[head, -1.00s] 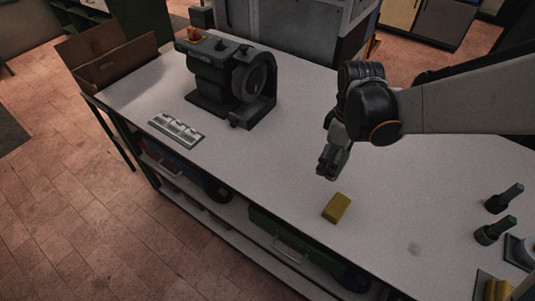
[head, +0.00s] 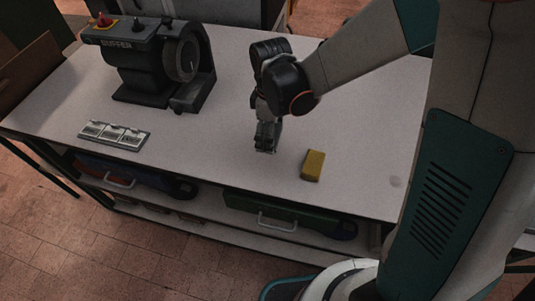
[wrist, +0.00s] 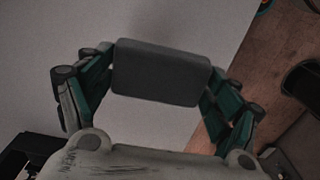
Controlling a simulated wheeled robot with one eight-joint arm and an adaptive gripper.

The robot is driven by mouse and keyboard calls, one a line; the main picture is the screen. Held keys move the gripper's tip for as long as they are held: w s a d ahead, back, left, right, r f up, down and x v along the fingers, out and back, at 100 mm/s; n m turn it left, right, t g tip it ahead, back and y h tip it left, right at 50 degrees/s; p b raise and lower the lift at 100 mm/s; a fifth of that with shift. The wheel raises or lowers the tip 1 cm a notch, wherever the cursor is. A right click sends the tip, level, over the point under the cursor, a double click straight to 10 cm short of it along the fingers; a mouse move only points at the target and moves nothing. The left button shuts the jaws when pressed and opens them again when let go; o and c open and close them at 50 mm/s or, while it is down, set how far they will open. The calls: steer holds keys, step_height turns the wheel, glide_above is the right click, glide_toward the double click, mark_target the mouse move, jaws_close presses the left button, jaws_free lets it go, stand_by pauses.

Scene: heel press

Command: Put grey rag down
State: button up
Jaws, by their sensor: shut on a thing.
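The grey rag (wrist: 162,73) looks like a dark grey, flat pad with rounded corners in the wrist view. My gripper (head: 266,140) is shut on it, with a green-and-black finger at each end of the rag. In the head view my gripper points down over the white workbench top (head: 215,130), left of a yellow block. The rag is hard to make out there against the dark fingers. I cannot tell whether it touches the bench top.
The yellow block (head: 313,166) lies close to the right of my gripper. A dark buffer machine (head: 160,62) stands at the back left. A silver three-part tray (head: 114,135) lies near the front left edge. Bare bench top lies between them and my gripper.

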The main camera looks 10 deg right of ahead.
mark_target(270, 156)
steer(key=shift+f+b, duration=2.3)
steer(key=shift+f, duration=1.85)
steer(key=shift+f, duration=0.15)
steer(key=o, duration=1)
steer(key=shift+o, duration=0.2)
step_height(270, 156, up, 12)
steer(key=p, duration=0.3)
steer(key=shift+r, duration=0.2)
